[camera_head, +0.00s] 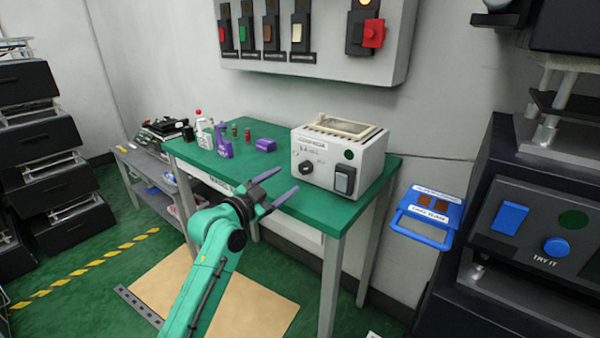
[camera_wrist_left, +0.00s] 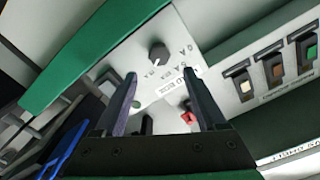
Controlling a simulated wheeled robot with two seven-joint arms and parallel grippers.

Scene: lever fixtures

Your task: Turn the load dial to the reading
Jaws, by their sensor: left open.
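The load dial (camera_head: 305,168) is a dark round knob on the front of a white box (camera_head: 322,188) on the green table. In the left wrist view the dial (camera_wrist_left: 158,53) lies just beyond the fingertips, roughly centred between them. Small marks beside it are too small to read. My left gripper (camera_head: 285,182) is open and empty. Its fingers point toward the box front, with the tips apart from the dial. The left wrist view also shows the gripper (camera_wrist_left: 159,74) with a wide gap between its fingers. My right gripper is not in view.
The box also has a black rocker switch (camera_head: 345,180) and a green round spot (camera_head: 349,154). Small bottles and a purple block (camera_head: 265,145) stand on the table (camera_head: 330,212) to the left. A wall panel (camera_head: 330,65) with coloured switches hangs above. A blue-handled tray (camera_head: 430,212) is at right.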

